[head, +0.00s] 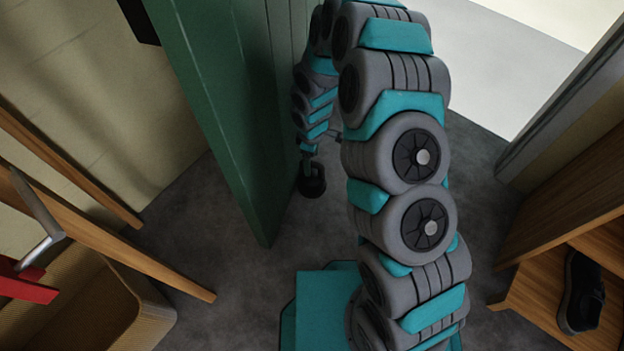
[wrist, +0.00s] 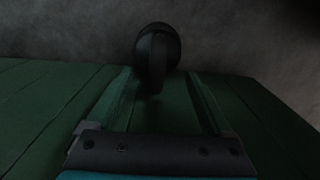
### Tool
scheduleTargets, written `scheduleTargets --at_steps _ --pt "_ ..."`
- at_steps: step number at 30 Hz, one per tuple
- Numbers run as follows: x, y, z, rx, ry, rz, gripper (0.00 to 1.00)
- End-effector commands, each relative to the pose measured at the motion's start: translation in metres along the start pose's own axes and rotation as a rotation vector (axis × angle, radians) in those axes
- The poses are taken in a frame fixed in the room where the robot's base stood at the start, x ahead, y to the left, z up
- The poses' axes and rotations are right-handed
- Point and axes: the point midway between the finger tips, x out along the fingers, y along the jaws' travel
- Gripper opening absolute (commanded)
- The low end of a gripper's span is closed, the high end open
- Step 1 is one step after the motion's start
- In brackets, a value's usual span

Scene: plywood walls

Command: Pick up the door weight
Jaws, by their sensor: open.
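The door weight (head: 312,186) is a dark, rounded block with a loop-like handle. It stands on the grey floor beside the green door (head: 222,110). In the wrist view the weight (wrist: 158,45) is at the top centre, its handle pointing toward my gripper (wrist: 160,76). My gripper is open, with one finger on each side of the handle's lower end in that picture. I cannot tell whether either finger touches it. In the head view my gripper (head: 308,163) is just above the weight, small and partly dark.
The green door stands close to the left of my arm and fills much of the wrist view. A wooden bench-like frame and a woven basket (head: 150,318) are at left. A wooden shelf (head: 540,300) with a dark shoe (head: 581,292) is at right. Grey floor lies between.

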Motion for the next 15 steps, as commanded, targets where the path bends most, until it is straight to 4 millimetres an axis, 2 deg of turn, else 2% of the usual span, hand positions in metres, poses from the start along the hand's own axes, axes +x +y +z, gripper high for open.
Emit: scheduleTargets --at_steps 8,15 --pt "0.02 0.001 0.001 0.0 -0.001 -0.002 0.85" --pt "0.05 0.003 0.001 0.002 -0.003 -0.003 0.85"
